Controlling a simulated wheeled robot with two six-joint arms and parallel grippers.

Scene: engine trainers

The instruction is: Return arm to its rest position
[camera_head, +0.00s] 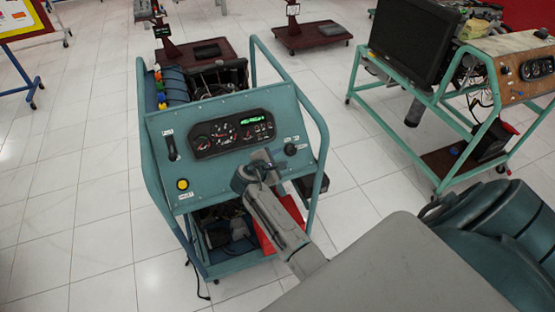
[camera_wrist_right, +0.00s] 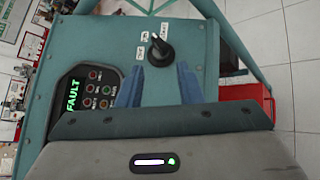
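My right gripper (camera_head: 261,161) is in front of the teal control panel (camera_head: 220,173) of an engine trainer, near its right side. In the right wrist view its two blue fingers (camera_wrist_right: 161,72) are apart with nothing between them but the panel behind. A black rotary switch (camera_wrist_right: 158,51) lies just beyond the fingertips; no contact with it shows. In the head view this switch (camera_head: 290,149) sits to the right of the gripper. My left gripper is not in view.
The panel carries a gauge cluster (camera_head: 232,134) with a lit green display, a yellow button (camera_head: 183,184) and a black lever (camera_head: 170,145). Teal frame rails (camera_head: 318,130) rise beside it. A second trainer with a monitor (camera_head: 413,40) stands at the right. Tiled floor lies open on the left.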

